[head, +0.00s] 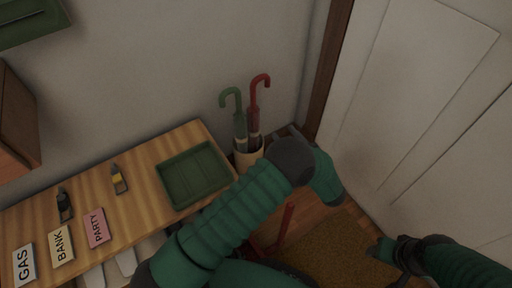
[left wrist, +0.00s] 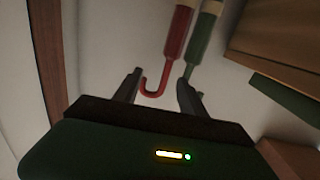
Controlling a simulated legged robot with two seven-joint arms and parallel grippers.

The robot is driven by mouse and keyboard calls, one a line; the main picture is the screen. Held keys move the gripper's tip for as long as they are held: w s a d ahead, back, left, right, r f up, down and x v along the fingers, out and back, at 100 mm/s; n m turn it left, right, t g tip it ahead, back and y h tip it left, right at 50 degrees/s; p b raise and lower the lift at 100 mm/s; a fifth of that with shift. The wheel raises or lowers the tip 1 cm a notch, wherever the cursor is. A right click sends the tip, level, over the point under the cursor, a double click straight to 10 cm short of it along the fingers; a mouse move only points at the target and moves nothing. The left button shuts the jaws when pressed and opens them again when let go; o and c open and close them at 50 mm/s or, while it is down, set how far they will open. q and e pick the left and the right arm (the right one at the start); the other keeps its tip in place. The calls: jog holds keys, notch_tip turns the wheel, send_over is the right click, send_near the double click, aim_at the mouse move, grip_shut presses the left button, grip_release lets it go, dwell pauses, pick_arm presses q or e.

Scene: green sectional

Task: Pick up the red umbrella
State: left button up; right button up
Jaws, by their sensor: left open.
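My left arm crosses in front and hides part of the holder. In the left wrist view, my left gripper (left wrist: 158,85) is open, and the hooked handle of the red umbrella (left wrist: 174,45) shows between its fingers. I cannot tell whether a finger touches it. The green umbrella (left wrist: 203,38) is close to the right finger in that view. My right arm is at the lower right of the head view; its jaw state is unclear.
A wooden console (head: 137,205) stands along the wall at left, with a green tray (head: 168,188) and label cards on it. A white door (head: 420,90) is at right. A brown mat (head: 340,250) lies on the floor. Part of a red pole (head: 287,220) shows near my left arm.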

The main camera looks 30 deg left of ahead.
pick_arm(q)
jog(key=s+a+f+b+x, duration=0.1)
jog(key=s+f+b+x, duration=0.1)
jog(key=b+x, duration=0.8)
jog(key=w+a, duration=0.3)
jog(key=a, duration=0.2)
jog(key=shift+w+a+f+g+y, duration=0.15)
jog(key=shift+a+g+y, duration=0.15)
jog(key=shift+y, duration=0.1)
jog(key=c, duration=0.9)
pick_arm(e)
jog(key=s+x, duration=0.2)
jog(key=x, duration=0.9)
jog(key=shift+s+f, duration=0.2)
jog(key=shift+f, duration=0.35)
